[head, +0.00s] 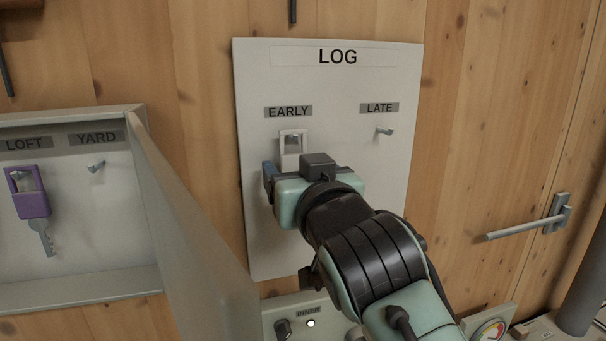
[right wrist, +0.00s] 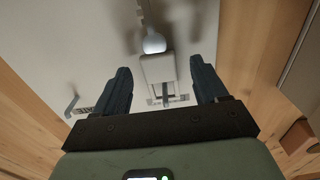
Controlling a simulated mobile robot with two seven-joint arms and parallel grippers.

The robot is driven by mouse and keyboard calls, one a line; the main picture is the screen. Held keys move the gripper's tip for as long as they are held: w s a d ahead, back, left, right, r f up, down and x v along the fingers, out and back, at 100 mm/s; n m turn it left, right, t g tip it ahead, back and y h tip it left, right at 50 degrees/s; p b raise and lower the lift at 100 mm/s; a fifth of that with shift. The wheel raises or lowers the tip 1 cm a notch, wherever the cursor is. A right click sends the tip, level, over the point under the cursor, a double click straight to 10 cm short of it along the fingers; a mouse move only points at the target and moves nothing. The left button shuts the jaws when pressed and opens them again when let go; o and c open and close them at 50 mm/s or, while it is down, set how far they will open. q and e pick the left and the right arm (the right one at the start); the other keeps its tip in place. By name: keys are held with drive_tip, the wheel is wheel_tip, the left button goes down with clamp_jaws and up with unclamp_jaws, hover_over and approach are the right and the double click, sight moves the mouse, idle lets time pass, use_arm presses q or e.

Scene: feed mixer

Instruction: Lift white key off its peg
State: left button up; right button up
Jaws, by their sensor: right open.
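The white key (head: 291,142) hangs on the peg under the EARLY label of the LOG board (head: 330,230). Its square loop is around the peg; its lower part is hidden behind my right gripper (head: 284,174) in the head view. In the right wrist view, the white key (right wrist: 158,68) lies between the two dark blue fingers of my right gripper (right wrist: 161,70). The fingers are open, with a gap on each side of the key. My left gripper is not in view.
The LATE peg (head: 384,131) is empty. An open cabinet door (head: 190,220) juts out at left; inside the cabinet, a purple key (head: 31,204) hangs under LOFT and the YARD peg (head: 96,166) is empty. A door handle (head: 525,228) projects at right.

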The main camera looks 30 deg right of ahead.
drive_tip(key=shift+w+d, duration=0.1)
drive_tip(key=shift+w, duration=0.25)
drive_tip(key=shift+s, duration=0.1)
drive_tip(key=shift+c, duration=1.3)
drive_tip(key=c, duration=0.9)
drive_tip(key=shift+o, duration=0.2)
drive_tip(key=shift+r, duration=0.15)
drive_tip(key=shift+r, duration=0.5)
